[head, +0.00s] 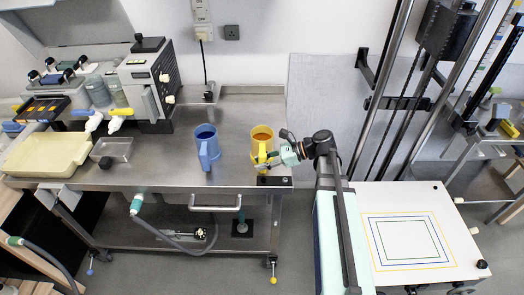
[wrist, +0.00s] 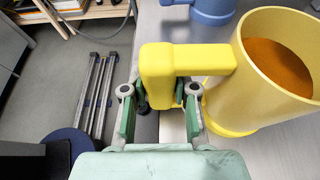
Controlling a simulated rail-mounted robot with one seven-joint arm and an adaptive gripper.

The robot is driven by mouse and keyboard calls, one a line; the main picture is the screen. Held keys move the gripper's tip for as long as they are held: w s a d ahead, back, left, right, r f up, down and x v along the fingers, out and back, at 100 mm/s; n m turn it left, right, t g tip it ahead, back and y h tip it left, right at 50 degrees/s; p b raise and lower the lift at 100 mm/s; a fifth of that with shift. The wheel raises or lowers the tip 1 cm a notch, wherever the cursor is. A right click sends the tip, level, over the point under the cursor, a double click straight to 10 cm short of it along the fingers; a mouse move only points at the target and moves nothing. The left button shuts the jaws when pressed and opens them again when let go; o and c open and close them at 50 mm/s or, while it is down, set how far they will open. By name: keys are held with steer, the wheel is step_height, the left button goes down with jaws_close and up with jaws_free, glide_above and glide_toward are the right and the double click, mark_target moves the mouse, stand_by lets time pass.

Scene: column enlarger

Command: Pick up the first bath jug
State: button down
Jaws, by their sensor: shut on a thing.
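A yellow jug (head: 261,137) stands near the right end of the steel bench, with orange-brown contents showing at its mouth. My gripper (head: 272,157) reaches it from the right and is shut on its handle. In the wrist view the yellow jug (wrist: 272,80) is upright, and its handle (wrist: 168,72) lies between the fingers of my gripper (wrist: 160,93). Whether the jug's base touches the bench I cannot tell. A blue jug (head: 207,147) stands upright to the left, apart from my gripper; part of it shows at the top of the wrist view (wrist: 208,10).
The steel bench (head: 233,112) is clear around the jugs. A clear tray (head: 113,149), a cream tray (head: 46,155) and a grey-black machine (head: 150,82) stand on its left. A white enlarger baseboard (head: 411,225) with coloured squares lies to the right, below metal columns.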

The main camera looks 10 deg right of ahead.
steer(key=shift+r, duration=0.1)
step_height(320, 180, up, 20)
steer(key=b, duration=0.2)
steer(key=shift+b, duration=0.3)
stand_by(0.5)
steer(key=c, duration=1.7)
jaws_free()
jaws_close()
